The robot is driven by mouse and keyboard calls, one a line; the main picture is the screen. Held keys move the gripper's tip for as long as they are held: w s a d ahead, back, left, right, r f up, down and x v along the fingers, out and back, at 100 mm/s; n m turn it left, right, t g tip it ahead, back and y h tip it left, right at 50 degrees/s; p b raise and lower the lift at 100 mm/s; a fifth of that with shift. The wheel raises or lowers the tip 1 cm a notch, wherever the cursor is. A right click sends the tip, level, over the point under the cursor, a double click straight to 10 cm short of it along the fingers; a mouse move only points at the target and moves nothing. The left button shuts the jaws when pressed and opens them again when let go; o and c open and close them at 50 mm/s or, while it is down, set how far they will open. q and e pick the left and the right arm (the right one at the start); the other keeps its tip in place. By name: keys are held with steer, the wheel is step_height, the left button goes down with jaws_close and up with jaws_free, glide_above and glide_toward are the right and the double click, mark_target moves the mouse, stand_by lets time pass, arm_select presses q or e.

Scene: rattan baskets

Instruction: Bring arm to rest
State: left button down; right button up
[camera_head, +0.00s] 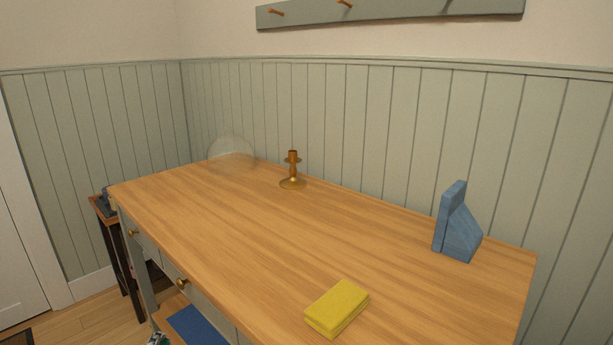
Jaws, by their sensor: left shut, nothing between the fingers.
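Only a small dark and pale piece of my left gripper (157,339) shows at the bottom edge of the head view, left of centre. It is low, in front of the table and beside the blue surface below the drawers. It is shut and holds nothing; most of it is cut off by the frame. My right gripper is not in view. No arm is over the wooden tabletop (230,215).
On the table stand a brass candlestick (292,172), a clear round glass-like object (232,150), a blue angular bookend-like object (456,228) and a yellow block or book (337,307). A dark side table (118,255) stands at the left. The table's middle is clear.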

arm_select(q)
steer(key=s+d+f+m+g, duration=0.45)
steer(key=s+f, duration=0.25)
steer(key=f, duration=0.4)
steer(key=s+d+f+m+g, duration=0.3)
steer(key=s+f+m, duration=0.25)
steer(key=f, duration=0.55)
steer(key=s+d+f+m+g+h, duration=0.1)
steer(key=s+d+f+m+g, duration=0.25)
steer(key=s+f, duration=0.4)
steer(key=s+d+f+m+g, duration=0.2)
steer(key=s+d+f+m, duration=0.2)
steer(key=s, duration=0.7)
steer(key=s+a+g+p, duration=0.1)
steer(key=s+a+p, duration=0.2)
steer(key=s+p, duration=1.3)
steer(key=shift+s+f, duration=0.3)
steer(key=shift+s, duration=0.55)
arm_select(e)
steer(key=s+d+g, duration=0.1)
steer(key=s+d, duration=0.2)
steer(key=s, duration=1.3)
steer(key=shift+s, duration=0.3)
arm_select(q)
steer(key=shift+m, duration=0.25)
